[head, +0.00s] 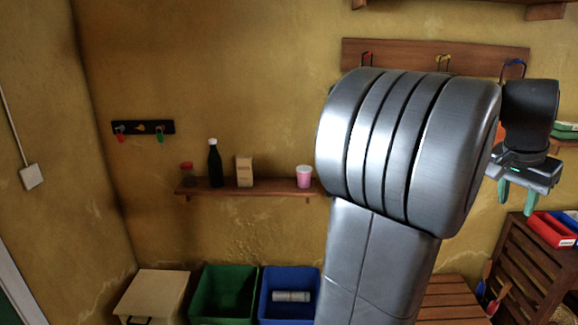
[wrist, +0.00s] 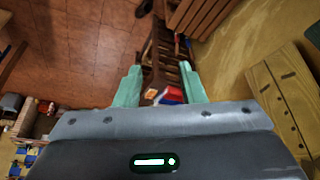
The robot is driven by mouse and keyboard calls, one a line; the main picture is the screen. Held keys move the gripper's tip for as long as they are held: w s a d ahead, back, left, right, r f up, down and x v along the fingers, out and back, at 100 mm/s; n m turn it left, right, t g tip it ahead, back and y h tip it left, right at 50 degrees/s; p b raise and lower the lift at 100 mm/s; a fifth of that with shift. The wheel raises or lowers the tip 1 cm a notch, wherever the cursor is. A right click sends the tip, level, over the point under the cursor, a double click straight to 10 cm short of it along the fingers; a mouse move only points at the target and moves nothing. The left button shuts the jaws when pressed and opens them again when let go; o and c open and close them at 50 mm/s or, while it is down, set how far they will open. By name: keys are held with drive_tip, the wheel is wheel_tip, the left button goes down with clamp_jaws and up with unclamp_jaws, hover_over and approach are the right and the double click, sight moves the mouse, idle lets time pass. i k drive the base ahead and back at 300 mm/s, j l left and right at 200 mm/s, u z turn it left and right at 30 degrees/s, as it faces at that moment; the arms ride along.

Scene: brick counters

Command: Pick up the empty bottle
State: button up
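A black bottle (head: 215,163) stands upright on the wall shelf. A pale cylindrical thing (head: 291,296), perhaps a clear bottle, lies on its side in the blue bin (head: 263,312). I cannot tell which of them is empty. My gripper (head: 517,202) is at the far right in the head view, well away from both, with its teal fingers pointing down. In the wrist view my gripper (wrist: 160,69) has its fingers spread apart with nothing between them. Neither bottle can be made out in the wrist view.
A green bin (head: 222,297) and a beige box (head: 153,296) stand left of the blue bin. A wooden rack (head: 535,262) is below my gripper.

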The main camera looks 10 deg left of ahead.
sight(214, 160)
drive_tip(key=i+j+u, duration=0.2)
drive_tip(key=j+u, duration=0.15)
drive_tip(key=i+j+u, duration=0.2)
drive_tip(key=j+u, duration=0.2)
drive_tip(key=i+j+u, duration=0.2)
drive_tip(key=u, duration=0.15)
drive_tip(key=i+j, duration=0.35)
drive_tip(key=i, duration=0.15)
drive_tip(key=i+j+u, duration=0.15)
drive_tip(key=i+j, duration=0.2)
drive_tip(key=i, duration=0.2)
